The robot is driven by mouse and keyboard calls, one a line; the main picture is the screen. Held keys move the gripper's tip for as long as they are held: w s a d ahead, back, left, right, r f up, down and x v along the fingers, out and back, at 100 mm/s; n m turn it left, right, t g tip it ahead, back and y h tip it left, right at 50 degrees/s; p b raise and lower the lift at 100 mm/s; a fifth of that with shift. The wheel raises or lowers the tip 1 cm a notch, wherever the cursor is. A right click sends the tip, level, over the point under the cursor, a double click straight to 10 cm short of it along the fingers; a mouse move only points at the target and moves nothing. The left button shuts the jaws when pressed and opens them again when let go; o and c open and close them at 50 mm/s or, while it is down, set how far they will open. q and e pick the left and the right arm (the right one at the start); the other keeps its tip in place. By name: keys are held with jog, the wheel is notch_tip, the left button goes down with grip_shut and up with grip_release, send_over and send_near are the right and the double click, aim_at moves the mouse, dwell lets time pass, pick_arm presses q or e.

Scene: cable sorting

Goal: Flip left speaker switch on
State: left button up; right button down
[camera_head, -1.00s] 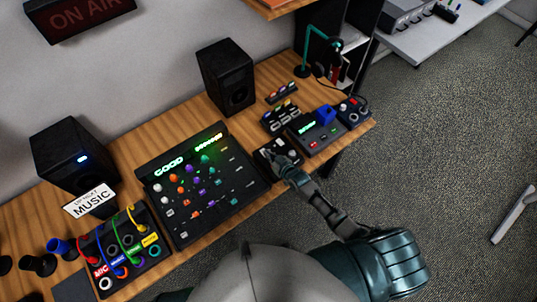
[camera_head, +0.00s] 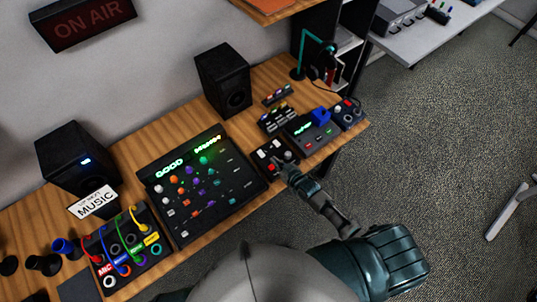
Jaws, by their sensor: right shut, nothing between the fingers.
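The left speaker (camera_head: 75,160) is a black box at the left of the desk with a lit blue light on its front. The right speaker (camera_head: 223,80) is a black box at the back of the desk, with no light showing. A small dark switch box (camera_head: 268,151) with pale switches and a red spot sits right of the mixer. My right gripper (camera_head: 281,164) is shut and empty at the front edge of this box. I cannot tell whether it touches a switch. My left gripper is not in view.
The mixer panel (camera_head: 208,207) with a green GOOD display fills the desk's middle. A cable box (camera_head: 126,240) with coloured cables and a MUSIC sign (camera_head: 94,203) stand at left. More small devices (camera_head: 310,131) lie right of the switch box.

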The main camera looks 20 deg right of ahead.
jog(key=v, duration=0.3)
jog(key=shift+s+f, duration=0.25)
jog(key=shift+f, duration=0.05)
dwell(0.3)
jog(key=s+r+m+g+h, duration=0.1)
jog(key=s+g+h, duration=0.15)
jog(key=s, duration=0.55)
jog(key=s+d+r+g+h, duration=0.1)
jog(key=s+r+g, duration=0.1)
jog(key=s+g, duration=0.35)
jog(key=s+r+m+g+h, duration=0.1)
jog(key=s+g, duration=0.1)
jog(key=s, duration=0.7)
notch_tip(320, 180, down, 26)
jog(key=s+b, duration=0.2)
jog(key=s+d+f+g+b, duration=0.1)
jog(key=s+d+f+g, duration=0.1)
jog(key=s+f, duration=1.6)
jog(key=shift+d+f+b, duration=0.3)
jog(key=shift+d+f, duration=0.2)
jog(key=shift+d, duration=0.15)
